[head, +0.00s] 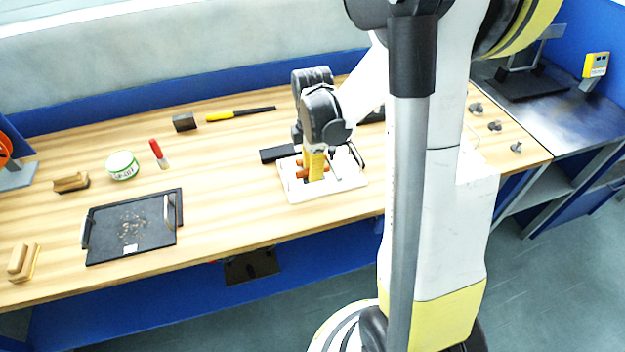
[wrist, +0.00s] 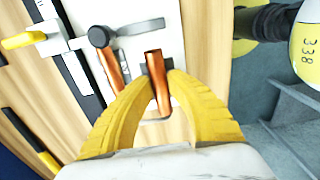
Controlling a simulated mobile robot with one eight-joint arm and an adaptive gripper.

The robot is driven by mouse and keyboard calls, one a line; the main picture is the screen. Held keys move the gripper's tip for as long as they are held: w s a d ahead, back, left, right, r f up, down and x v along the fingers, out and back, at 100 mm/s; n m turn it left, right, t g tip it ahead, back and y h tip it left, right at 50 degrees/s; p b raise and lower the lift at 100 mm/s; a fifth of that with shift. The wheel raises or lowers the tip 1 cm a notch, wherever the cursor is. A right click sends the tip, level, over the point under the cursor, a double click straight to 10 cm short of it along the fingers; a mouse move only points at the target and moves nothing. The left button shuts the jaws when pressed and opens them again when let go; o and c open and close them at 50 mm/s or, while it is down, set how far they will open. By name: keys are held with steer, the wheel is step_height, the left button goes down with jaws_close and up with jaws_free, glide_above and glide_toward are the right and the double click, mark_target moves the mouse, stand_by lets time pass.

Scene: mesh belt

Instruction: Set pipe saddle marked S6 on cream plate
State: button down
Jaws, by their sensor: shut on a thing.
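My gripper (head: 314,172) is low over the cream plate (head: 345,184) on the wooden bench. In the wrist view, its curved yellow fingers (wrist: 158,82) close around an upright copper-coloured piece (wrist: 157,66). This may be the pipe saddle, but I cannot read an S6 mark. Another copper-coloured part (wrist: 110,68) with a dark round end stands to its left. The cream plate (wrist: 195,45) lies beneath both.
A black tray (head: 105,237) lies left on the bench. Dark knobs (head: 494,126) are at the right end. Bench wood between tray and plate is clear.

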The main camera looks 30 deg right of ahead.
steer(key=shift+f+b, duration=0.45)
steer(key=shift+f, duration=1.1)
steer(key=shift+f, duration=0.1)
steer(key=c, duration=1.4)
jaws_free()
step_height(320, 180, up, 12)
steer(key=p, duration=0.4)
steer(key=shift+s+a+r+m+t, duration=1.2)
steer(key=shift+s+a+r+m, duration=0.55)
steer(key=shift+a+m, duration=0.6)
steer(key=shift+s+a+r+m+t, duration=1.2)
steer(key=shift+s+a+r+m, duration=0.6)
steer(key=shift+m, duration=0.8)
steer(key=shift+s+a+r+m+t, duration=1.3)
steer(key=shift+s+a+m, duration=0.55)
steer(key=shift+a+m, duration=0.65)
